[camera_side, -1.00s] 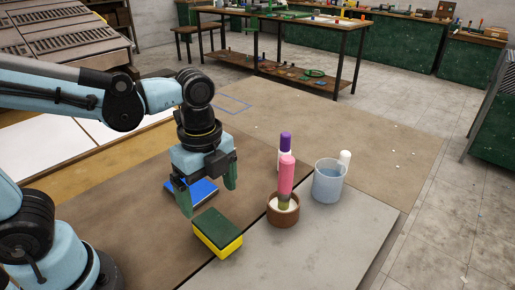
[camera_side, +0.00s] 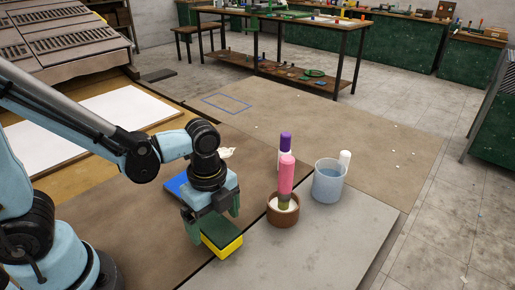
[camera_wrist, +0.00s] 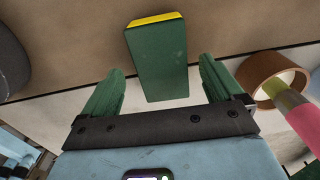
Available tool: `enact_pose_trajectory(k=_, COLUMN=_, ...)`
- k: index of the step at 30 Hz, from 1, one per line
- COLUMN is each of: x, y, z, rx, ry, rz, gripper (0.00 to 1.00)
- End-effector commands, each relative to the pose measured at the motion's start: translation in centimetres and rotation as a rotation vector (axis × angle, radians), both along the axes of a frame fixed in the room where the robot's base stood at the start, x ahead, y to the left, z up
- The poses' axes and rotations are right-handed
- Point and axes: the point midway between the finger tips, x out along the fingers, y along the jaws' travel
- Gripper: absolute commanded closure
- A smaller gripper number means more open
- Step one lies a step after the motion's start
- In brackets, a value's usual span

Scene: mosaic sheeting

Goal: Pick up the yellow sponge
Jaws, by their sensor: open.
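The yellow sponge (camera_side: 228,248) has a dark green top and lies flat on the brown surface beside a dark seam. It also shows in the wrist view (camera_wrist: 158,60), mostly its green face with a yellow edge at the far end. My gripper (camera_side: 214,222) is open and points down at the sponge. In the side view its green fingers partly cover the sponge's back. In the wrist view my fingertips (camera_wrist: 161,67) are spread wider than the sponge, with its near end between them and a gap at each side. Nothing is held.
A brown pot (camera_side: 283,217) with a pink-handled brush (camera_side: 286,175) stands right of the sponge. Behind are a purple-capped bottle (camera_side: 286,142), a translucent blue cup (camera_side: 329,183) and a white-topped item (camera_side: 345,157). A blue flat object (camera_side: 177,187) lies behind my gripper. The grey front right is clear.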

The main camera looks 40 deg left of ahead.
Motion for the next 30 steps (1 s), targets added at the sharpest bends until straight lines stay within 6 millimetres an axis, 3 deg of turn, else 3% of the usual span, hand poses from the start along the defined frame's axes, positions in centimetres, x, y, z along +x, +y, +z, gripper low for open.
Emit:
enact_pose_trajectory(k=9, x=0.2, y=0.0, z=-3.0, rx=0.0, ry=0.0, rz=0.0, gripper=0.06)
enact_pose_trajectory(k=20, x=0.2, y=0.1, z=-3.4, rx=0.0, ry=0.0, rz=0.0, gripper=0.06)
enact_pose_trajectory(k=30, x=0.2, y=0.0, z=-3.4, rx=0.0, ry=0.0, rz=0.0, gripper=0.57)
